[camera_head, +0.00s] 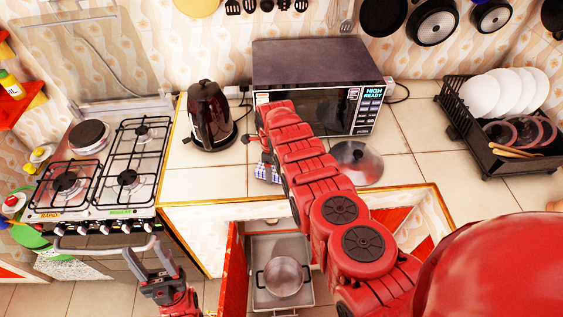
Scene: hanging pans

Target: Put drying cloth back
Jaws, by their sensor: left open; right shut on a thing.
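The drying cloth (266,173), blue and white checked, is at the counter's front part, left of the microwave. It is partly hidden behind my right arm. My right gripper (266,155) is at the cloth and shut on it, though the arm hides most of the fingers. I cannot tell whether the cloth touches the counter. My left gripper (148,262) is open and empty, low in front of the stove, near the oven handle.
A dark kettle (207,115) stands left of my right gripper, and a microwave (320,85) stands behind it. A pan lid (357,163) lies to the right. Below, an open cabinet holds a pot (282,277). A dish rack (500,110) is at right; counter before it is clear.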

